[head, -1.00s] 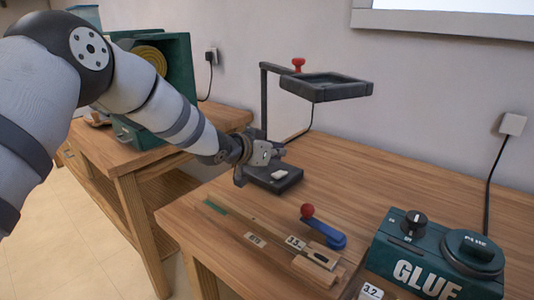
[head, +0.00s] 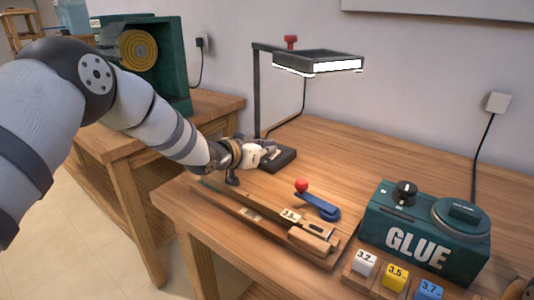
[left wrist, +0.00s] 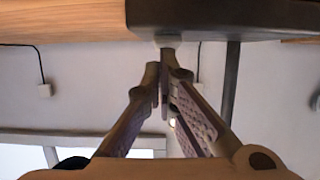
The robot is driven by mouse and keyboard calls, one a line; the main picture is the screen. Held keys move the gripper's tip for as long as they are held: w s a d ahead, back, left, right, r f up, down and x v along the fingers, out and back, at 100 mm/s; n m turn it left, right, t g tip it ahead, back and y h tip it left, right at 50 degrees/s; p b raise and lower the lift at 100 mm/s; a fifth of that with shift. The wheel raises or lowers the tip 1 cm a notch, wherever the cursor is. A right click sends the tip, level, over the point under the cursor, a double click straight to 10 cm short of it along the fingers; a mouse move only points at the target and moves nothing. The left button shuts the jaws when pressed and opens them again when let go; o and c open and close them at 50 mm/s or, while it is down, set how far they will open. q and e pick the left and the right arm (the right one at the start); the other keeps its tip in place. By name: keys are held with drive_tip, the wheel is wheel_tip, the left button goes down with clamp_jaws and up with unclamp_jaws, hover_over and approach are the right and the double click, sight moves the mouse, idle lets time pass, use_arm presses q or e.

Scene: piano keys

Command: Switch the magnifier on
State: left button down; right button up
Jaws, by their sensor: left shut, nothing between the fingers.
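The magnifier stands on the wooden table, with a dark base (head: 284,161), a thin black post (head: 257,95) and a dark framed lens head (head: 318,61). The underside of the head shows a bright white strip, so it appears lit. My left gripper (head: 270,152) is shut and empty, its fingertips at the top of the base. The pale button on the base is mostly hidden by the fingers in the head view. In the left wrist view the closed fingertips (left wrist: 168,50) meet at the edge of the dark base (left wrist: 225,14). My right gripper is out of view.
A wooden gauge tool (head: 270,222) and a blue lever with a red knob (head: 318,205) lie in front of the base. A green glue machine (head: 425,230) stands right, with numbered cubes (head: 396,277) before it. The table behind is clear.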

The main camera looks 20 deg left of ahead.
use_arm(q)
drive_tip(key=shift+s, duration=0.1)
drive_tip(key=shift+w+f, duration=0.2)
drive_tip(key=shift+w, duration=0.15)
drive_tip(key=shift+w+d+r, duration=0.15)
drive_tip(key=shift+w+r, duration=0.1)
drive_tip(key=shift+w+d+r, duration=0.15)
drive_tip(key=shift+w, duration=0.25)
drive_tip(key=shift+r, duration=0.15)
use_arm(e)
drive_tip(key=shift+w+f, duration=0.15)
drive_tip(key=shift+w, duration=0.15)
